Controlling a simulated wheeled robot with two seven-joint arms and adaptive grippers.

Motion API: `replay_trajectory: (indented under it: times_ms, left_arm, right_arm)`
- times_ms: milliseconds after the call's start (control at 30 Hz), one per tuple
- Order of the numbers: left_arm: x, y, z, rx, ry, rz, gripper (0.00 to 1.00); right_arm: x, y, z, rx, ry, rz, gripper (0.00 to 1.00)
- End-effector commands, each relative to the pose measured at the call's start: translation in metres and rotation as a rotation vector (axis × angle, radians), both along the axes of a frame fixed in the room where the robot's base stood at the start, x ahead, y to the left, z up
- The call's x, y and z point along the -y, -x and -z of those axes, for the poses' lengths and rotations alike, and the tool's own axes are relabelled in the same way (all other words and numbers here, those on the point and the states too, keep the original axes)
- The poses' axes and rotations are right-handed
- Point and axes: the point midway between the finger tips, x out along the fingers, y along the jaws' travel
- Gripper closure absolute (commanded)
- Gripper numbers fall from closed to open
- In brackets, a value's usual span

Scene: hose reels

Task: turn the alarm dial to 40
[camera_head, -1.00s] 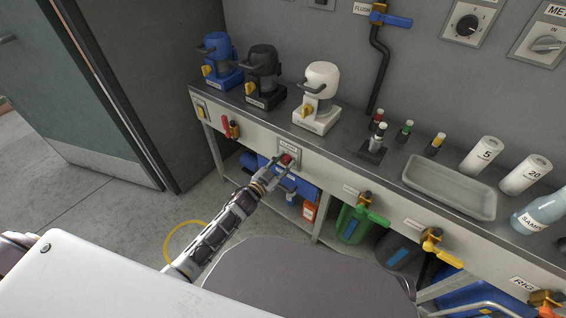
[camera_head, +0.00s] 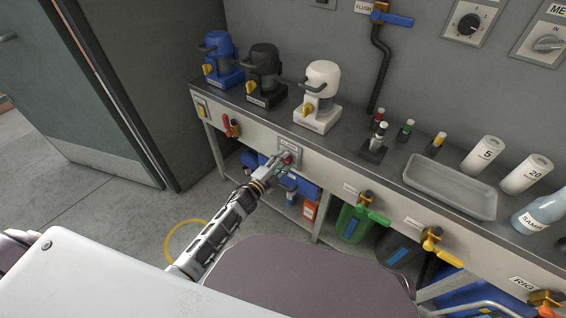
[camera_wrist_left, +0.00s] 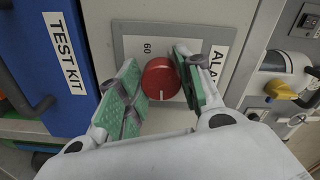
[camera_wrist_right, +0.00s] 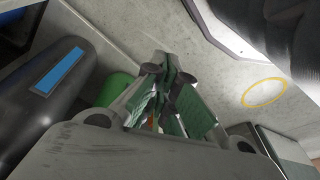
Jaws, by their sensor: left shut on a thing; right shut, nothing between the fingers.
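The alarm dial is a red round knob (camera_wrist_left: 161,78) on a grey plate (camera_wrist_left: 130,48) on the bench's front panel; it also shows in the head view (camera_head: 288,157). A white mark on the knob points toward the bottom of the left wrist view. The number 60 is printed beside it; the other numbers are hidden. My left gripper (camera_wrist_left: 162,82) has its green pads on either side of the knob and is shut on it; it also shows in the head view (camera_head: 284,162). My right gripper (camera_wrist_right: 166,90) is shut and empty in the right wrist view.
A blue test kit box (camera_wrist_left: 45,70) is beside the dial plate. A red-handled valve (camera_head: 228,126) sits left on the panel, and a green-handled valve (camera_head: 372,210) sits right. A metal tray (camera_head: 450,188) and several bottles stand on the bench top.

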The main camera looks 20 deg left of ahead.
Motion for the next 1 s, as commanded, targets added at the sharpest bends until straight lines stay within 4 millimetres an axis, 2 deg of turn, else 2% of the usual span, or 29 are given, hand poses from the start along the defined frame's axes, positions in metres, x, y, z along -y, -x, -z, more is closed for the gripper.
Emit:
replay_trajectory:
  times_ms: [500, 700, 1000]
  left_arm:
    - [0.000, 0.001, 0.001, 0.154, -0.426, 0.001, 0.88]
    - [0.000, 0.001, 0.000, 0.188, -0.522, 0.002, 0.88]
    - [0.001, 0.001, 0.000, 0.205, -0.572, 0.002, 0.88]
  right_arm:
    - [-0.005, -0.003, -0.015, 0.031, -0.018, -0.002, 1.00]
    - [-0.006, 0.001, -0.020, 0.029, -0.021, -0.004, 1.00]
    - [-0.006, 0.000, -0.024, 0.037, -0.024, -0.005, 1.00]
